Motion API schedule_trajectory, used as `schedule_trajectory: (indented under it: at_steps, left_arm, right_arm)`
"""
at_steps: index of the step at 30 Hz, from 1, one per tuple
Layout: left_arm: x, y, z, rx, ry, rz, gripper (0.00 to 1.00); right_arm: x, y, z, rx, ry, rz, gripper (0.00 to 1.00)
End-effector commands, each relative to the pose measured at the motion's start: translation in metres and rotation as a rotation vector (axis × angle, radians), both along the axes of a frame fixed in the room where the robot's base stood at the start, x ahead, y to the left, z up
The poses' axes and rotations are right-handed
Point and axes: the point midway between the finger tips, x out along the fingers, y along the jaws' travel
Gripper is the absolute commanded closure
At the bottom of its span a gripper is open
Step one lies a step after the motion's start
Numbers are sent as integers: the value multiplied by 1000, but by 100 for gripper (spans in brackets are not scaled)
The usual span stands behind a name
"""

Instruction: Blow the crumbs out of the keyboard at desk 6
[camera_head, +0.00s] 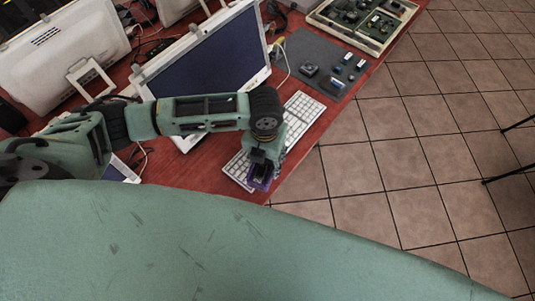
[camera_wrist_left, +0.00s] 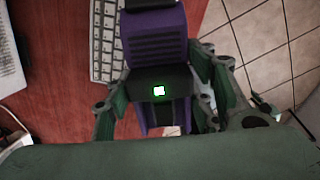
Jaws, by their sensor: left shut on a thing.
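The white keyboard (camera_head: 300,112) lies on the red desk in front of a monitor, near the desk's right edge. My left gripper (camera_head: 262,172) is over the lower part of the keyboard and hides some of its keys. It is shut on a purple and black device (camera_wrist_left: 158,55) with a small green-lit display, held between its fingers. The keyboard also shows in the left wrist view (camera_wrist_left: 107,45), behind and left of the device. I cannot make out crumbs on the keys. My right gripper is not in view.
The red desk (camera_head: 210,178) ends at a diagonal edge, with tiled floor (camera_head: 370,200) beyond. A monitor (camera_head: 205,60) stands behind my left arm. A grey mat (camera_head: 315,55) with small parts and a tray of boards (camera_head: 385,40) lie farther back. Cables run among the monitors.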

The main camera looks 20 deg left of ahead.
Motion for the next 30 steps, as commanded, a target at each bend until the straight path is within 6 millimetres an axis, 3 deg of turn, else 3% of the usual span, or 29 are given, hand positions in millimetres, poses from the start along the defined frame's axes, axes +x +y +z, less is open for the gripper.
schedule_trajectory:
  at_steps: [30]
  left_arm:
    - [-43, 16, 1, -1, 0, 0, 71]
  right_arm:
    - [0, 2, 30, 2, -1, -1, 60]
